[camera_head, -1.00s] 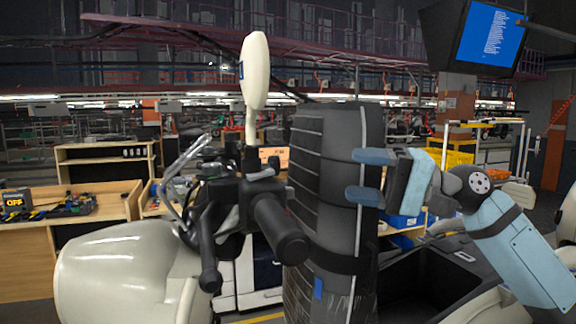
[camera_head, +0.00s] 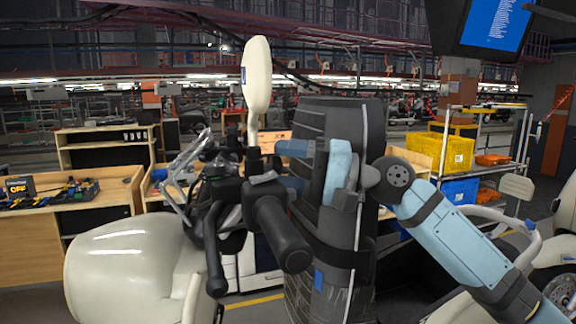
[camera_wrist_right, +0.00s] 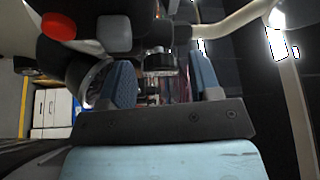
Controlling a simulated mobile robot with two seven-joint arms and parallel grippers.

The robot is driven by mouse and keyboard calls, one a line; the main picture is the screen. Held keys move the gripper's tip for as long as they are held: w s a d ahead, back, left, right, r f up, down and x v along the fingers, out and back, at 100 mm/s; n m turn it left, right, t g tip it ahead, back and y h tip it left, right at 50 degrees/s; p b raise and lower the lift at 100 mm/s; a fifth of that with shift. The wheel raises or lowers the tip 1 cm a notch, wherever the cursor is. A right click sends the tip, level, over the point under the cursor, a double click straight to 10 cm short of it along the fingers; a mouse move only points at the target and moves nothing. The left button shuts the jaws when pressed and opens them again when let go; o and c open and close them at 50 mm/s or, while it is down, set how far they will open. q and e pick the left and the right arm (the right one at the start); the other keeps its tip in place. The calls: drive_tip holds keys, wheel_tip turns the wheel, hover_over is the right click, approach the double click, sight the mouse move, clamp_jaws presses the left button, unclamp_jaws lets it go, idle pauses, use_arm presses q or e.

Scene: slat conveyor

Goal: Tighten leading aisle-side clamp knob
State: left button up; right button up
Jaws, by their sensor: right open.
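A cream scooter (camera_head: 130,265) stands in front of me with black handlebar grips (camera_head: 280,235) and a cream mirror (camera_head: 256,75). My right gripper (camera_head: 281,166) reaches in from the right, its two blue fingers pointing left towards the handlebar centre at the mirror's foot. In the right wrist view the blue fingers (camera_wrist_right: 162,85) are apart. A dark round knob-like part (camera_wrist_right: 158,62) shows in the gap between them, near the fingertips; I cannot tell contact. Which clamp knob this is cannot be told, and it is not clear in the head view. My left gripper is not in view.
A red button (camera_wrist_right: 60,26) shows in the wrist view. Wooden benches (camera_head: 35,240) stand behind left; a rack with a yellow bin (camera_head: 450,153) stands right.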

drive_tip(key=c, duration=0.9)
drive_tip(key=shift+f+b, duration=0.25)
drive_tip(key=shift+b, duration=0.3)
drive_tip(key=shift+c, duration=0.2)
drive_tip(key=shift+n+b, duration=0.5)
drive_tip(key=shift+b, duration=0.05)
drive_tip(key=shift+r+n+y+b, duration=0.1)
drive_tip(key=shift+n+y+b, duration=0.2)
drive_tip(key=shift+n+b, duration=0.1)
drive_tip(key=shift+r, duration=0.1)
drive_tip(key=o, duration=0.9)
drive_tip(key=shift+o, duration=0.2)
